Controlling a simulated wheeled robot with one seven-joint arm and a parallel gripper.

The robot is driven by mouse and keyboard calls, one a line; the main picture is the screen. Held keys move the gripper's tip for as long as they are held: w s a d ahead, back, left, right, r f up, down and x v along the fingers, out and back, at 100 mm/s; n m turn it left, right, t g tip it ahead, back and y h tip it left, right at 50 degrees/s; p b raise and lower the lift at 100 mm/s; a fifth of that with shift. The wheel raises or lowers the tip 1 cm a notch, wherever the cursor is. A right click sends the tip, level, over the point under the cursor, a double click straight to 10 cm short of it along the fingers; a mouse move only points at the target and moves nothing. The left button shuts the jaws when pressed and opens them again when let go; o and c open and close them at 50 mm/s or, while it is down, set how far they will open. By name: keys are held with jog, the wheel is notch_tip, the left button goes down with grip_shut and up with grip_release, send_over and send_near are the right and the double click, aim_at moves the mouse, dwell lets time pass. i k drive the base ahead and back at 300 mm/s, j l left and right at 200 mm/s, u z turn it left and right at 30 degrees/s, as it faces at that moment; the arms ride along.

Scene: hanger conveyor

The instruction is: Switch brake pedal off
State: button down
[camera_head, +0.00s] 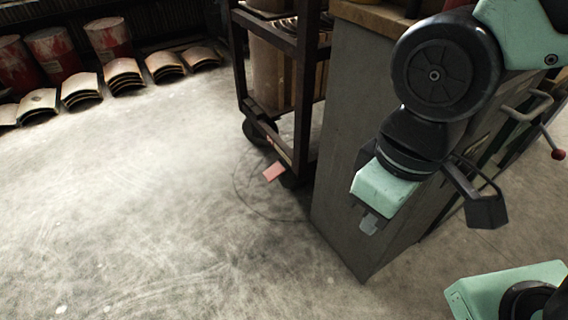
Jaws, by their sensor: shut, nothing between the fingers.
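The brake pedal (274,171) is a small flat pinkish-red plate low on the dark wheeled cart (241,58), by the caster at its near corner. It sticks out just above the concrete floor. My gripper (370,224) is the small grey end below the mint-green link of my arm. It is shut and empty, seen from above in front of the grey cabinet's side. In the picture it is to the right of and lower than the pedal, clearly apart from it. The fingers are small and partly hidden by my arm.
The grey cabinet (345,195) stands close beside the cart's right side, with handles on its far right face. Red drums (52,52) and stacked curved metal plates (122,75) line the back left. The floor (140,210) left of the cart is clear.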

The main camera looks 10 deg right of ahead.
aim_at(276, 169)
jog(key=i+j+z, duration=0.35)
jog(key=j, duration=0.3)
jog(key=i+j+z, duration=0.15)
jog(key=j, duration=0.2)
jog(key=j+z, duration=0.2)
jog(key=j, duration=0.2)
jog(key=i+j+z, duration=0.15)
jog(key=j, duration=0.25)
